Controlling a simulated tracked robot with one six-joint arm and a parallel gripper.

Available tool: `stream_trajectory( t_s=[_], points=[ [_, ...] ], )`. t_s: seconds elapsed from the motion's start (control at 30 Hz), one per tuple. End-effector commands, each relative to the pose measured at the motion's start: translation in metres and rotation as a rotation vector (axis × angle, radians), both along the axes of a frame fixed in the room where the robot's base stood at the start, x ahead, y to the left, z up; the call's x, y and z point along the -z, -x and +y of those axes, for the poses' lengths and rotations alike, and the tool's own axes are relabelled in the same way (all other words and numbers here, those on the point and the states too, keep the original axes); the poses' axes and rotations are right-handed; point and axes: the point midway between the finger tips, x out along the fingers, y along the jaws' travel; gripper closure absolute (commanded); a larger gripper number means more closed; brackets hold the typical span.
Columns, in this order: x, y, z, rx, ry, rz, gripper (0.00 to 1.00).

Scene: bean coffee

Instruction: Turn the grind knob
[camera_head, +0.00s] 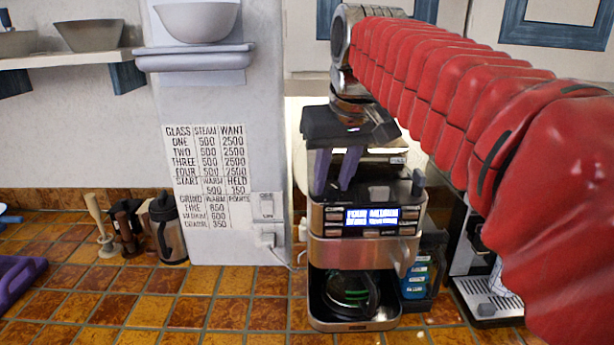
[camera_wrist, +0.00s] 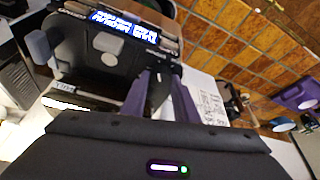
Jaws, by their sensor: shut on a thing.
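The coffee machine (camera_head: 366,250) stands on the tiled counter with a lit blue display (camera_head: 371,217). My gripper (camera_head: 333,187) comes down from above, with its two purple fingers at the left part of the machine's top. The wrist view also shows the fingers (camera_wrist: 158,76) reaching the machine's top edge near the display (camera_wrist: 124,26). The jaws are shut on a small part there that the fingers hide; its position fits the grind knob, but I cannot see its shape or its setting. A separate grey knob (camera_head: 418,183) stands on the top's right side, apart from my gripper.
A glass carafe (camera_head: 350,292) sits inside the machine. A blue-labelled container (camera_head: 416,276) and another machine (camera_head: 487,270) stand close on the right. A wall chart (camera_head: 210,175) and a dark jug (camera_head: 167,228) are to the left.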

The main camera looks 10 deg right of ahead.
Motion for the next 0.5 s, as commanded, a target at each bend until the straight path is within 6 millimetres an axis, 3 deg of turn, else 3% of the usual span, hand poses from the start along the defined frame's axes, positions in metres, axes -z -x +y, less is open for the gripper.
stream_trajectory(
  t_s=[0.2, 0.5],
  points=[
    [-0.0002, 0.0001, 0.0041, -0.002, 0.0, 0.0, 0.95],
    [-0.0002, 0.0, 0.0002, -0.025, -0.003, 0.0, 0.95]
  ],
)
